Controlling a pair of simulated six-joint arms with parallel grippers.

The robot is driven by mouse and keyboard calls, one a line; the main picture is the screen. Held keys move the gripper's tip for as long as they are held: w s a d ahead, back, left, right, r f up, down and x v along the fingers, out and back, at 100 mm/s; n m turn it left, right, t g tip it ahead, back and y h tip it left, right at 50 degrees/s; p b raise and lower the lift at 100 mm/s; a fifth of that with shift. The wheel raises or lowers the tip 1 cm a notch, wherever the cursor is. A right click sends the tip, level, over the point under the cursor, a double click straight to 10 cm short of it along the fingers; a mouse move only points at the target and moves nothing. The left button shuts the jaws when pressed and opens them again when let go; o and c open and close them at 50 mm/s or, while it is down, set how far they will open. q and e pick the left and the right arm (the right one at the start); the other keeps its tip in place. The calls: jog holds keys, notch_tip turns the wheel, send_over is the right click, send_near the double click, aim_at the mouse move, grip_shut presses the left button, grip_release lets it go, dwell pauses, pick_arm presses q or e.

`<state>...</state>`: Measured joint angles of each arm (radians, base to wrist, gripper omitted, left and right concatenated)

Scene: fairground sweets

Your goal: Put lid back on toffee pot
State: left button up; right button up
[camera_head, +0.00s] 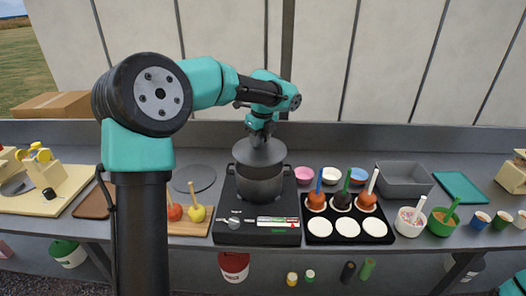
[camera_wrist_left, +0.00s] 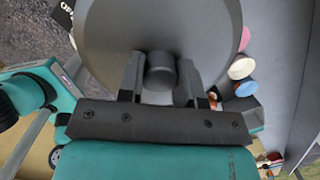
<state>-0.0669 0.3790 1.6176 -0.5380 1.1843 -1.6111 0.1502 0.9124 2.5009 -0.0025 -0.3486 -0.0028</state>
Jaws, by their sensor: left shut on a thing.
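The dark grey toffee pot (camera_head: 260,186) stands upright on the black stove (camera_head: 256,234) in the middle of the counter. The round grey lid (camera_head: 259,153) is right over the pot's mouth; I cannot tell whether it rests on the rim or hovers just above. My left gripper (camera_head: 260,136) reaches down from above and is shut on the lid's knob. In the left wrist view the lid (camera_wrist_left: 110,35) fills the top middle, with its knob (camera_wrist_left: 160,76) between the two fingers. The pot's inside is hidden by the lid. My right gripper is out of view.
Right of the stove, a black tray (camera_head: 347,229) holds dipped apples on sticks and white discs. Small bowls (camera_head: 331,174) stand behind it. Left are a board (camera_head: 188,221) with apples and a grey disc (camera_head: 194,178). A grey bin (camera_head: 404,179) stands further right.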

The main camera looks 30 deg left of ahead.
aim_at(259, 152)
pick_arm(q)
jog(key=shift+w+a, duration=0.4)
jog(key=shift+w, duration=0.1)
jog(key=shift+f, duration=3.15)
jog(key=shift+f, duration=0.15)
jog(key=o, duration=1.1)
jog(key=shift+o, duration=0.7)
